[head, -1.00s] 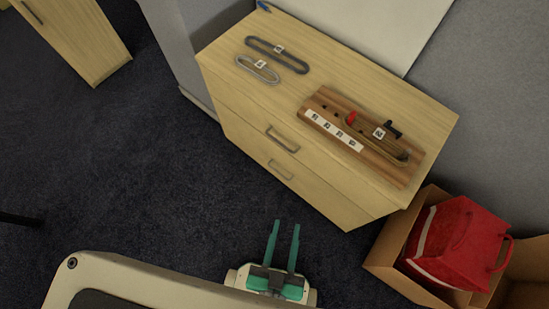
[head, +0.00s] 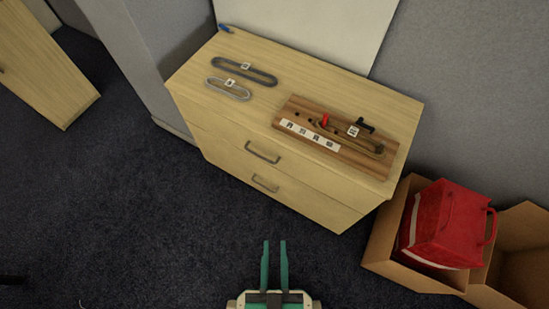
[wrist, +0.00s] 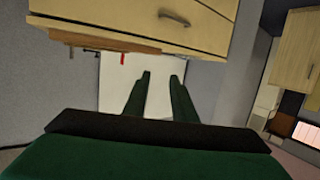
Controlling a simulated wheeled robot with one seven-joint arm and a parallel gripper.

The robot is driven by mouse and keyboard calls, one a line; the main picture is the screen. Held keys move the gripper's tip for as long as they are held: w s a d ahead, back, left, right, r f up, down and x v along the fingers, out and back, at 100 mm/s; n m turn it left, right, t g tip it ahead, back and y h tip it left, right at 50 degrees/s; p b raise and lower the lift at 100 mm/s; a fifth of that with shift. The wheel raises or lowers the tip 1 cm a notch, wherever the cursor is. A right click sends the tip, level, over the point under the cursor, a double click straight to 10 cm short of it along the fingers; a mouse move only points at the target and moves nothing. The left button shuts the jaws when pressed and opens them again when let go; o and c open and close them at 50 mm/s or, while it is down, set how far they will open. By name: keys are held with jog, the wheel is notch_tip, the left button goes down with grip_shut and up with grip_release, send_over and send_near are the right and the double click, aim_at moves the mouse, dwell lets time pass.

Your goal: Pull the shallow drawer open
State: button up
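The wooden drawer cabinet (head: 222,150) stands against the wall in the head view. Its front has an upper drawer with a grey bar handle (head: 263,152) and a lower drawer with a similar handle (head: 265,184). Both drawers look shut; I cannot tell for certain which is the shallow one. My gripper (head: 274,243) is empty, its two green fingers apart, in front of and apart from the cabinet. In the wrist view the open fingers (wrist: 161,77) show below the cabinet front (wrist: 130,18), which appears upside down, with one handle (wrist: 174,19) visible.
On the cabinet top lie a wooden board (head: 350,155) with a red piece and two grey loops (head: 244,72). A cardboard box (head: 388,240) with a red bag (head: 447,225) stands right of the cabinet. Dark carpet (head: 130,220) in front is clear.

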jog(key=w+d+f+m+g, duration=0.1)
jog(key=w+f+m, duration=0.1)
jog(key=f, duration=0.3)
jog(key=w+d+f+m+g, duration=0.1)
jog(key=w+d+f+m, duration=0.1)
jog(key=f, duration=0.4)
jog(key=w+d+f+m+g, duration=0.1)
jog(key=w+d+f+m, duration=0.1)
jog(key=f, duration=0.3)
jog(key=shift+d+f, duration=0.1)
jog(key=shift+f, duration=0.05)
jog(key=m+y, duration=1)
send_near(261, 156)
jog(key=shift+g, duration=0.3)
jog(key=x, duration=1)
jog(key=shift+w+f, duration=0.1)
jog(key=shift+w, duration=0.05)
grip_shut()
